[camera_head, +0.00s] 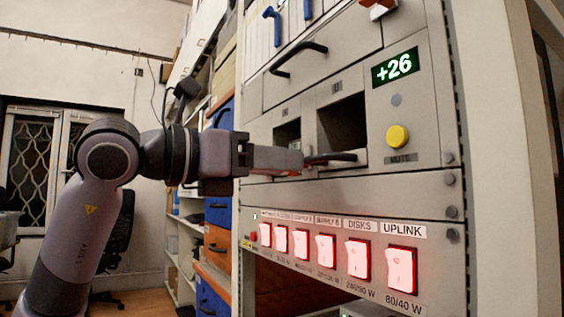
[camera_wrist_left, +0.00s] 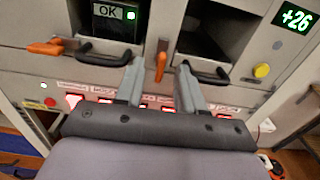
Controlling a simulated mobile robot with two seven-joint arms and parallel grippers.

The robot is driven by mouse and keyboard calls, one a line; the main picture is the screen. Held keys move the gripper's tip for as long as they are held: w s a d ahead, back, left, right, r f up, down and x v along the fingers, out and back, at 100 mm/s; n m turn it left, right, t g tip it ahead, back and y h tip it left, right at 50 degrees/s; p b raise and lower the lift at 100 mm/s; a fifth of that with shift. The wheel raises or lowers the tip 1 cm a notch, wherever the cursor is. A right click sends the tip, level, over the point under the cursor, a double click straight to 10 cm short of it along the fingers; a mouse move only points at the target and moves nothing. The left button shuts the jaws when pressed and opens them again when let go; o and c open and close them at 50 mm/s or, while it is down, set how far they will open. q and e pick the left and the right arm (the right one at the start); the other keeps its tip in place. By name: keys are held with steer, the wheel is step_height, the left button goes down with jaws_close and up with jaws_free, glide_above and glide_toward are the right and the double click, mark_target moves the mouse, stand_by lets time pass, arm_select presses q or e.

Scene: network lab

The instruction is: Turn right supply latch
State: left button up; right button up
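An orange latch (camera_wrist_left: 160,64) points upright on the panel between the two supply bays in the left wrist view. My left gripper (camera_wrist_left: 160,82) is open, its two fingers on either side of this latch. I cannot tell whether they touch it. In the head view my left gripper (camera_head: 296,160) reaches the panel from the left and hides the latch. The right bay (camera_head: 343,122) has a dark recess and a black handle (camera_head: 330,157) under it. A second orange latch (camera_wrist_left: 46,47) lies sideways at the far left. My right gripper is not in view.
The left bay shows an OK display (camera_wrist_left: 112,12) with a green light. A row of lit red switches (camera_head: 325,249) runs below. A yellow button (camera_head: 397,136) and a +26 display (camera_head: 395,67) sit to the right. A black drawer handle (camera_head: 298,58) sticks out above.

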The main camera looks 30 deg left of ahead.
arm_select(q)
steer(key=v, duration=0.6)
stand_by(0.3)
